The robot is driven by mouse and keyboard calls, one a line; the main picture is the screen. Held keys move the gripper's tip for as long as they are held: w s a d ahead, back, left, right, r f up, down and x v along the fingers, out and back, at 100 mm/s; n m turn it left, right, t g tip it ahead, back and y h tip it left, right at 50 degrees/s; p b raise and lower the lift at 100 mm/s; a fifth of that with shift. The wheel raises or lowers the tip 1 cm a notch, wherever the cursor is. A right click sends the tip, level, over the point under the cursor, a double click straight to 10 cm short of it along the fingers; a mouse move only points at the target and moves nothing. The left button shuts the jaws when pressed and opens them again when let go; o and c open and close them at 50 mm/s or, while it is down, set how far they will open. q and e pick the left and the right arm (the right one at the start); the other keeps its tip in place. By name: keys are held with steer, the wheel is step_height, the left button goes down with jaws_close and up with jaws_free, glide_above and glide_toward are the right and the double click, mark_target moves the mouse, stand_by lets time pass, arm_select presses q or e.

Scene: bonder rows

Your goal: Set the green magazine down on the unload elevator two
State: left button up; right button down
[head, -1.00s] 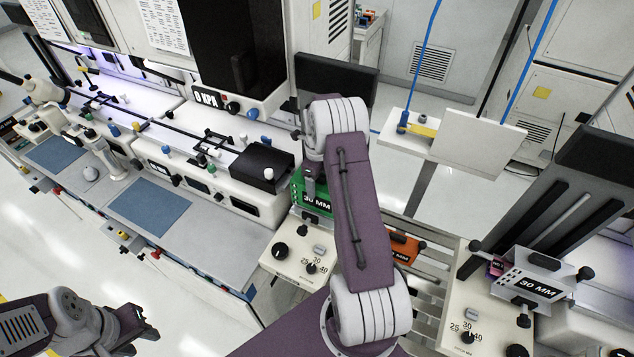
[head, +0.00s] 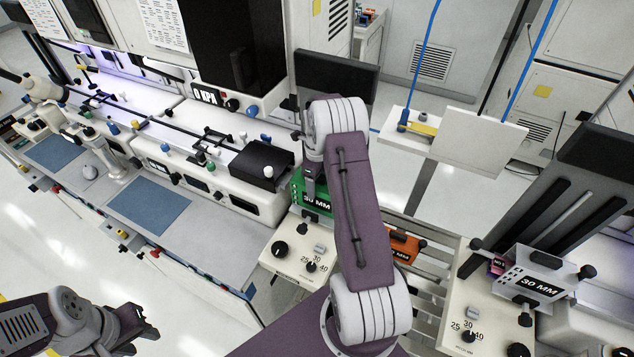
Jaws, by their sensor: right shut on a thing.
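The green magazine (head: 298,193) is at the left elevator, just above its cream control box (head: 290,262). My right arm hides much of it, and a "30 MM" label shows at its front. My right gripper (head: 312,188) is mostly hidden behind my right arm and is shut on the green magazine. I cannot tell whether the magazine rests on the elevator or hangs just above it. A second elevator (head: 470,315) stands at the right, with a "30 MM" clamp holding a purple magazine (head: 497,266). My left gripper (head: 143,329) is low at the left over the floor, away from everything; its jaw opening is unclear.
An orange magazine (head: 404,247) lies between the two elevators, partly behind my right arm. A black box (head: 262,163) sits on the bonder just left of the green magazine. Blue mats (head: 148,205) lie on the bench.

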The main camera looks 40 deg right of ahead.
steer(key=shift+f, duration=0.15)
steer(key=shift+c, duration=0.8)
jaws_free()
steer(key=shift+r, duration=0.25)
step_height(320, 180, up, 8)
steer(key=b, duration=0.3)
steer(key=shift+f, duration=0.1)
steer(key=shift+r, duration=0.4)
